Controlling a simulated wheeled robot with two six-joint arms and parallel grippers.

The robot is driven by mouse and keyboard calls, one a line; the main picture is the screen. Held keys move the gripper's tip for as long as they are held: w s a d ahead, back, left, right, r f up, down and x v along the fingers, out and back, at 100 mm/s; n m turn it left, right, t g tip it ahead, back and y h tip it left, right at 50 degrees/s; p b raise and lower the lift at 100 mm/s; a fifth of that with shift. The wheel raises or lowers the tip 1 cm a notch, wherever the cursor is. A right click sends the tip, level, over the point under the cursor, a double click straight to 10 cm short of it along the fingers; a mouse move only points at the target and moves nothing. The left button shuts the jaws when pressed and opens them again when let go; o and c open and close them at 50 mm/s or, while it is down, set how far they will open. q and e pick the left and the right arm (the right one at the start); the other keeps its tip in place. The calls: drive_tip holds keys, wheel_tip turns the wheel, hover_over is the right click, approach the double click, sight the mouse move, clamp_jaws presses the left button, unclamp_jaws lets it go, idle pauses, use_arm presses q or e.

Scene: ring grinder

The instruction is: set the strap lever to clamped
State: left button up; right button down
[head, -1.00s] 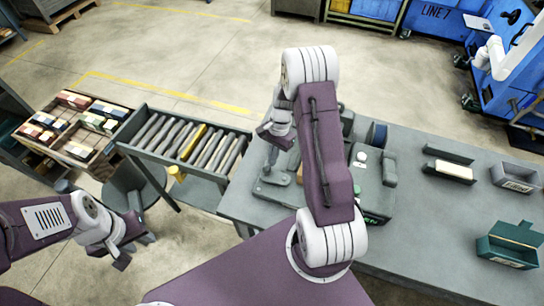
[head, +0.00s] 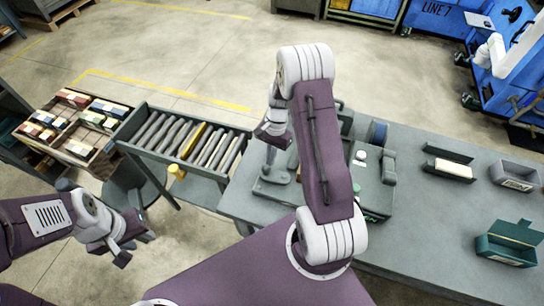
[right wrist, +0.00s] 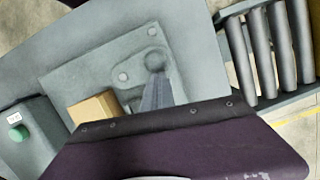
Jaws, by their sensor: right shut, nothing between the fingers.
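A grey fixture plate (right wrist: 68,82) with round bolt heads shows in the right wrist view. A grey bar (right wrist: 155,90), which looks like the strap lever, stands out from it; I cannot tell its setting. In the head view a grey upright piece (head: 271,160) rises from the same fixture, partly hidden by my right arm. My right gripper (head: 268,138) is shut and empty, above and close to this piece; I cannot tell whether they touch. My left gripper (head: 134,246) is open and empty, over the floor at the left, away from the bench.
A tan block (right wrist: 93,110) sits on the plate. A green button box (right wrist: 17,135) is beside it. A roller rack (head: 190,143) adjoins the bench's left side. Trays and a green box (head: 508,245) stand on the right. The bench surface (head: 430,215) between is clear.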

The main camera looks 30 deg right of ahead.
sight(265, 167)
drive_tip(key=a+n, duration=0.2)
drive_tip(key=n, duration=0.1)
drive_tip(key=shift+s+r+g+p, duration=0.1)
drive_tip(key=shift+s+g+p, duration=0.2)
drive_tip(key=shift+s+p, duration=0.1)
drive_tip(key=n, duration=0.1)
drive_tip(key=s+a+n+h, duration=0.1)
drive_tip(key=shift+a+n, duration=0.1)
drive_tip(key=shift+n, duration=0.3)
drive_tip(key=n, duration=0.1)
drive_tip(key=s+a+n, duration=0.1)
drive_tip(key=n, duration=0.1)
drive_tip(key=shift+s+g+h+p, duration=0.2)
drive_tip(key=shift+g+h+p, duration=0.2)
drive_tip(key=shift+s+a+n+h, duration=0.3)
drive_tip(key=shift+s+n, duration=0.3)
drive_tip(key=shift+n, duration=0.6)
